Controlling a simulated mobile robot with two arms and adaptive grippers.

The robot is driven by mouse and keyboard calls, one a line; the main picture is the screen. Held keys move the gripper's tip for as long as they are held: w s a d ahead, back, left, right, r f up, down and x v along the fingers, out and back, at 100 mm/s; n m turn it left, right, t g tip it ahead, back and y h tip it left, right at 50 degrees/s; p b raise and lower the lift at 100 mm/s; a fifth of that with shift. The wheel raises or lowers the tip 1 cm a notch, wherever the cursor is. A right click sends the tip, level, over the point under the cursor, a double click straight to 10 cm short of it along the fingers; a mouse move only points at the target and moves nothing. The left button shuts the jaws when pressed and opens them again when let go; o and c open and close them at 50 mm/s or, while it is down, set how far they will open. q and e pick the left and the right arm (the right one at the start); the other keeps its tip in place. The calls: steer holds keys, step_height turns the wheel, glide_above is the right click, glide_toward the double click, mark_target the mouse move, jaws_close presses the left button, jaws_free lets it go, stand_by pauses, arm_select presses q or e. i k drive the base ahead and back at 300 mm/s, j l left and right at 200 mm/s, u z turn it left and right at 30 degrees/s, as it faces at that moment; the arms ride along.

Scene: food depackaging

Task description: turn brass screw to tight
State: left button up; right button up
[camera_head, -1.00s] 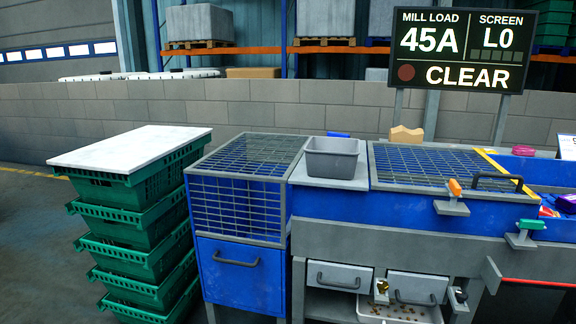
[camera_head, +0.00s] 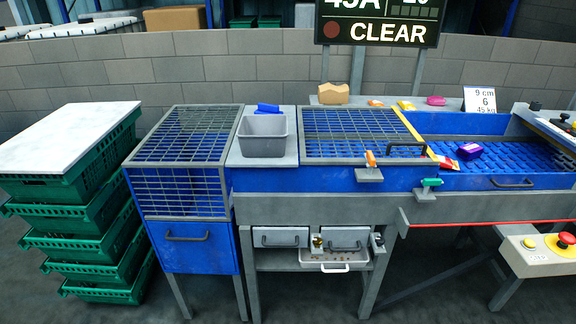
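A small brass-coloured piece (camera_head: 317,242), which looks like the brass screw, stands between the two grey drawers under the blue machine. It is too small to tell how far it is turned. A small grey fitting (camera_head: 377,241) with a dark top is at the right end of the drawers. A white tray (camera_head: 333,267) with small bits in it sits below. Neither of my grippers is in view.
A grey bin (camera_head: 263,134) stands on the machine top beside the mesh lid (camera_head: 350,133). Green crates (camera_head: 92,215) are stacked at the left. A red bar (camera_head: 490,222) sticks out at the right, near a box with a red button (camera_head: 566,239). The floor in front is clear.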

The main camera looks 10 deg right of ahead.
mark_target(317, 241)
steer(key=z, duration=1.3)
steer(key=i+u, duration=0.2)
steer(key=u, duration=0.15)
steer(key=i+u, duration=0.35)
steer(key=k+j, duration=0.05)
steer(key=k, duration=0.05)
